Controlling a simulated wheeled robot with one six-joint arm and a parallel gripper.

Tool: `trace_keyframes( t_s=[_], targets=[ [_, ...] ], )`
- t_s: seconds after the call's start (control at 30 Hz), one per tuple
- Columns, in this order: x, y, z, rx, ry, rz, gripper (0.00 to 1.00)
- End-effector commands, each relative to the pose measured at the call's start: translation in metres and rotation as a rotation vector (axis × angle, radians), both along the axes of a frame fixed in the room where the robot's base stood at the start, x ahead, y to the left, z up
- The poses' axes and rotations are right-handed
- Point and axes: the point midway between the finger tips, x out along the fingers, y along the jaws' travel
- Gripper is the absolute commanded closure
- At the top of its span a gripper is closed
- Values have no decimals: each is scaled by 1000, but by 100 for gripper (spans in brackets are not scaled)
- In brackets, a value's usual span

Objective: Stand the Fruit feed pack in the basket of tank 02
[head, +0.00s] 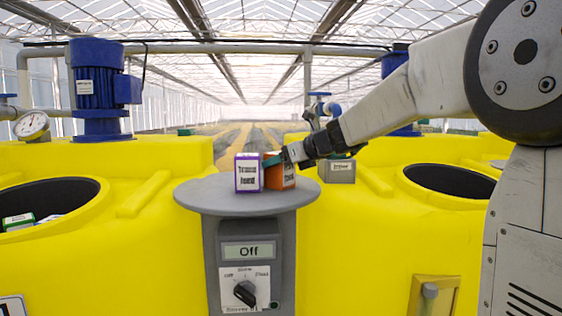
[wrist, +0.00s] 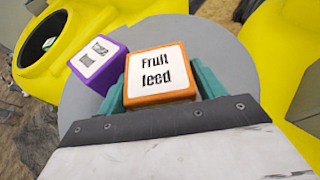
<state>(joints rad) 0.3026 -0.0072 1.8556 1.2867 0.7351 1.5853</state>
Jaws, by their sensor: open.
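The Fruit feed pack (head: 284,178) is an orange box with a white label, standing on the round grey table (head: 215,192). In the wrist view the pack (wrist: 158,75) shows its label from above. My gripper (head: 272,160) is open, with a teal finger on either side of the pack; whether they touch it I cannot tell. A purple pack (head: 248,172) stands close beside it on the left, also in the wrist view (wrist: 98,60). The right tank's opening (head: 450,181) is dark inside and no basket shows. No tank number reads clearly.
The left yellow tank (head: 150,235) has an opening with several packs (head: 20,220) inside. A control box with a knob (head: 245,292) and an Off display is under the table. Blue motors (head: 97,90) and pipes stand behind. A small grey labelled box (head: 341,170) is behind my gripper.

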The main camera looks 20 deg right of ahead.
Motion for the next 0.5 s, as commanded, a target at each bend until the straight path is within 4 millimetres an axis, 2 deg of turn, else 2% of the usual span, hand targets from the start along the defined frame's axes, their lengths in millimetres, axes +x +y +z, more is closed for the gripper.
trace_keyframes(
  t_s=[0.07,0.17,0.5],
  targets=[
    [0,0,4,0,-1,0,32],
    [-11,-6,9,0,-3,-4,32],
    [-70,-36,36,-1,-2,-5,32]
  ],
)
